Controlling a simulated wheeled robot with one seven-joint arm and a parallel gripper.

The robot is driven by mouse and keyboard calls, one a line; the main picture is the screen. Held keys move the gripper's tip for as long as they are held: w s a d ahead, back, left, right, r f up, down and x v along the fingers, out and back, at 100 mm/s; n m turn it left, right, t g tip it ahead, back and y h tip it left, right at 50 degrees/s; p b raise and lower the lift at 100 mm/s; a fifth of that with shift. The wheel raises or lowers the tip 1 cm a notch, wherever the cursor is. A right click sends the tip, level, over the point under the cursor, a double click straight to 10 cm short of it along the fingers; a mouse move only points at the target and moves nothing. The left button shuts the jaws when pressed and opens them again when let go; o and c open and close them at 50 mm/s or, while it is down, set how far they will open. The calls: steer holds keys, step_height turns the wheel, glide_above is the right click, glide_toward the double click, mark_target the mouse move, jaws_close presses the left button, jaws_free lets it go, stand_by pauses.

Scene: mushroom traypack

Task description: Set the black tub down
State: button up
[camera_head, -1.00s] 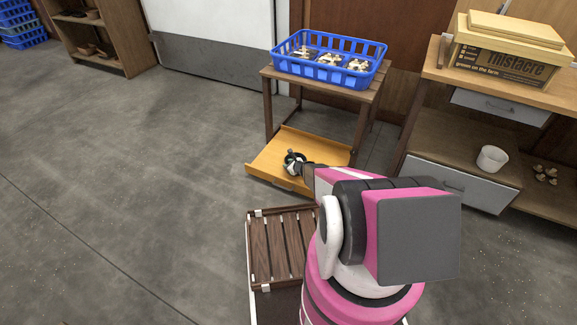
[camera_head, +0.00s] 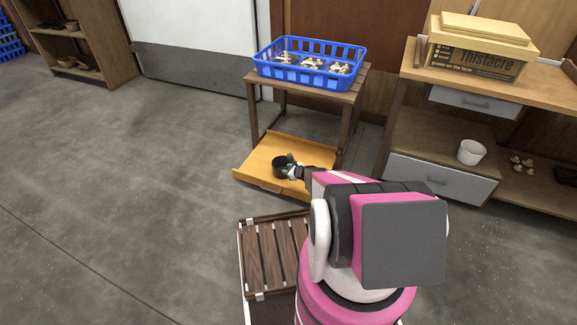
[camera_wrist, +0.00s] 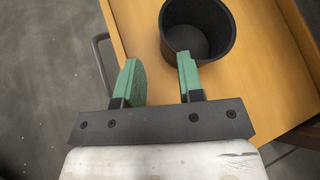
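The black tub (camera_wrist: 197,35) is round, open-topped and empty. It stands upright on the orange pull-out tray (camera_wrist: 262,95) low under the small table. In the head view the tub (camera_head: 279,168) sits near the middle of the orange tray (camera_head: 255,158). In the head view my gripper (camera_head: 295,171) is just right of the tub, partly hidden by my arm.
A blue basket (camera_head: 310,62) with mushroom packs stands on the small table (camera_head: 352,90) above the tray. A brown slatted crate (camera_head: 268,255) is in front. At right, a bench holds a yellow box (camera_head: 480,50) and a white pot (camera_head: 471,152). Floor at left is clear.

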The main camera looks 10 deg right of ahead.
steer(key=s+a+r+n+g+y, duration=0.1)
steer(key=s+a+r+n+g, duration=0.25)
steer(key=s+r+n, duration=0.5)
steer(key=s+a+r+n+g, duration=0.35)
steer(key=a+r+n, duration=0.2)
steer(key=r, duration=0.65)
steer(key=s+d+r+n+g+h, duration=0.1)
steer(key=s+d+r+n+h, duration=0.1)
steer(key=s+r+n, duration=0.4)
steer(key=s+d+r+n+g+h, duration=0.2)
steer(key=s+r+n+h, duration=0.3)
steer(key=s+r, duration=0.3)
steer(key=shift+s+d+r+n, duration=0.35)
steer(key=shift+s+d+n, duration=0.25)
steer(key=shift+s+d, duration=0.35)
steer(key=shift+o, duration=0.3)
steer(key=shift+a, duration=0.15)
